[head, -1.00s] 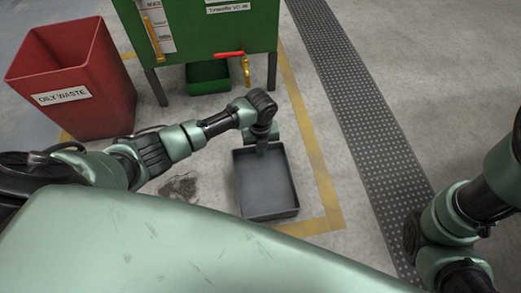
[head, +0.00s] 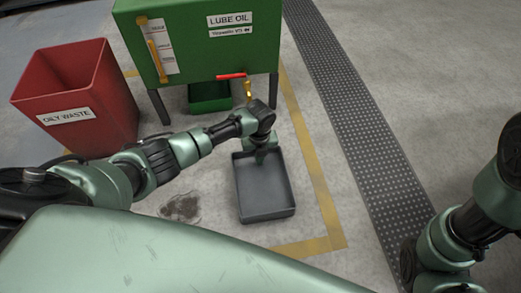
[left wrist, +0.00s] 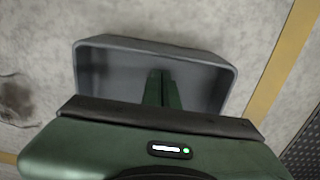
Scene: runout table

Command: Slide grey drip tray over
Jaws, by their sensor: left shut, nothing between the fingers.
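The grey drip tray (head: 265,190) lies on the concrete floor, a shallow, empty rectangular pan. Its rim also shows in the left wrist view (left wrist: 150,43). My left gripper (head: 261,157) reaches down at the tray's far side in the head view. In the left wrist view its shut fingers (left wrist: 160,88) show over the tray's inside with nothing between them. Whether they press on the tray's wall cannot be told; the gripper body hides the lower part of the tray there. My right arm shows at the right edge, but its gripper is out of view.
A green lube oil tank (head: 195,40) on legs stands beyond the tray, with a red-handled tap (head: 249,88) and a green bin (head: 210,95) beneath. A red oily waste bin (head: 85,110) stands left. A dark stain (head: 181,207) and yellow floor line (head: 318,185) flank the tray.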

